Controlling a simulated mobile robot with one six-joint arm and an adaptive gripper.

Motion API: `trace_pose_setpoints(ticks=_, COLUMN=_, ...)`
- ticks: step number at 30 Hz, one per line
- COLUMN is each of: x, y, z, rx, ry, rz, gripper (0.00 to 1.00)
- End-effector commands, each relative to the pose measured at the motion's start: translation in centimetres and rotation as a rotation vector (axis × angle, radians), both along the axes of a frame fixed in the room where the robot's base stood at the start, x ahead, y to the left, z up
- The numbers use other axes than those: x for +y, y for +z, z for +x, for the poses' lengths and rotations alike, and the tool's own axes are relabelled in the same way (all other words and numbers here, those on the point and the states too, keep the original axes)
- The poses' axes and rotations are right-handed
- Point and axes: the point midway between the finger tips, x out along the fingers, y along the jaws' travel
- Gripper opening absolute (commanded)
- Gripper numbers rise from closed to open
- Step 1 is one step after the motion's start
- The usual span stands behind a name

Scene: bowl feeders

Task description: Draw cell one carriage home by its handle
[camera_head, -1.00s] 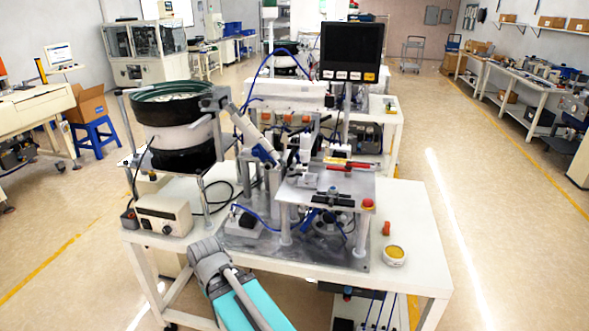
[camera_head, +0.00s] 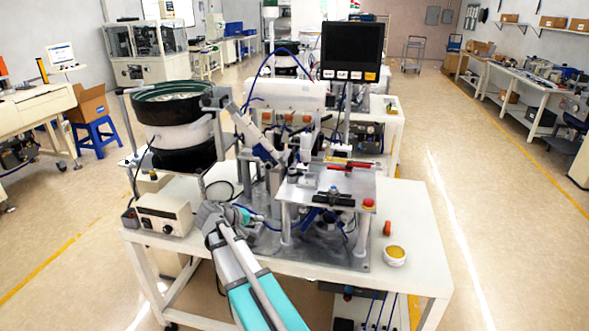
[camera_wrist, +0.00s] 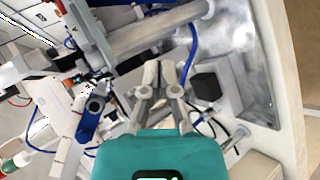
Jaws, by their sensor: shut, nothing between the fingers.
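My gripper shows in the wrist view (camera_wrist: 158,75), its teal body at the bottom and its grey fingers shut with nothing between them. In the head view its teal part (camera_head: 243,215) is low at the front left of the first cell, left of the raised plate (camera_head: 350,187) on posts. A black bar-like part (camera_head: 333,198), possibly the carriage or its handle, sits at that plate's front edge, apart from my gripper. I cannot tell for certain which part is the handle. In the wrist view, posts, a blue hose and brackets surround the fingers.
A bowl feeder (camera_head: 173,112) stands at left, with a control box (camera_head: 164,214) below it. A metal post (camera_wrist: 160,32) and a black block (camera_wrist: 207,86) are close to the fingers. A yellow-topped cup (camera_head: 395,254) and red emergency button (camera_head: 368,205) are at right.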

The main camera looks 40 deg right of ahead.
Motion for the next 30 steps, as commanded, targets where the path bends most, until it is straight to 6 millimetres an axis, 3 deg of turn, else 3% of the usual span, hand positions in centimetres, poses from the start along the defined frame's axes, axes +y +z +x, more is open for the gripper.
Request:
trace_pose_setpoints(ticks=1, x=-1.2, y=1.0, z=1.4, rx=0.0, ry=0.001, rz=-0.067, gripper=0.0)
trace_pose_setpoints(ticks=6, x=-4.4, y=4.9, z=4.3, rx=0.007, ry=0.016, rz=-0.295, gripper=0.0)
trace_pose_setpoints(ticks=13, x=-6.6, y=8.7, z=6.9, rx=0.025, ry=0.035, rz=-0.51, gripper=0.0)
trace_pose_setpoints(ticks=19, x=-7.2, y=10.0, z=7.6, rx=0.035, ry=0.04, rz=-0.579, gripper=0.0)
trace_pose_setpoints(ticks=30, x=-7.3, y=10.0, z=7.5, rx=0.036, ry=0.04, rz=-0.582, gripper=0.0)
